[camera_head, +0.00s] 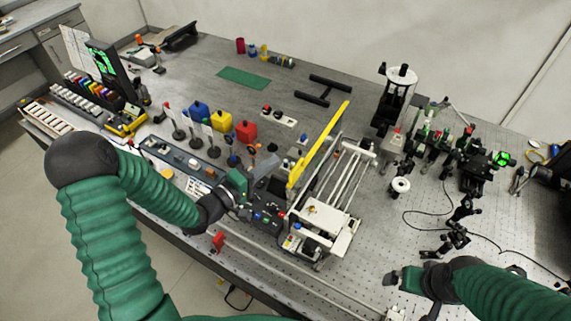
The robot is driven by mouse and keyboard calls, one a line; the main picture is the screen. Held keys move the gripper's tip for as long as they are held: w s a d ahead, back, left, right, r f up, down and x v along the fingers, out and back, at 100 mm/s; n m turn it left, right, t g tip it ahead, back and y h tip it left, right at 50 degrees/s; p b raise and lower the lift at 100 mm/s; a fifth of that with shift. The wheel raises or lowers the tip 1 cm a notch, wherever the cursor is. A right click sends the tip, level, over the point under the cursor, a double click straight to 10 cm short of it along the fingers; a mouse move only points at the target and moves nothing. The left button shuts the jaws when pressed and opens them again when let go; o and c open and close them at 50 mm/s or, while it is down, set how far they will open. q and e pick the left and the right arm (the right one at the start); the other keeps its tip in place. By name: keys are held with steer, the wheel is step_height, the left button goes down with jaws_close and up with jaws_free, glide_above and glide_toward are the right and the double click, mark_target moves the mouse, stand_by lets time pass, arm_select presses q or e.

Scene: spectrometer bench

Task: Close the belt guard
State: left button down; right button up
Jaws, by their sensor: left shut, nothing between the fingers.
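The belt guard is the long yellow panel (318,145), raised along the left side of the belt unit (325,205), which has pale parallel rails and a white end plate. The guard stands up at a slant, and the rails beside it are uncovered. My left gripper (258,186) is shut and empty, just left of the guard's near end, over the equipment at the table's front. Whether it touches the guard I cannot tell. My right gripper (398,283) is low at the right front, away from the guard; its finger gap is unclear.
Blue, yellow and red blocks (246,131) and several small posts stand left of the guard. Black and green optical mounts (470,165) and a tall black-and-white device (397,95) crowd the right. The perforated table top (385,240) is fairly clear between the belt unit and my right gripper.

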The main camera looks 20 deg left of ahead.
arm_select(q)
steer(key=d, duration=0.1)
steer(key=d+p, duration=0.1)
steer(key=d, duration=0.1)
steer(key=shift+d+f, duration=0.3)
steer(key=shift+d, duration=0.1)
steer(key=shift+w+d, duration=0.15)
steer(key=shift+d, duration=0.05)
steer(key=shift+m, duration=0.3)
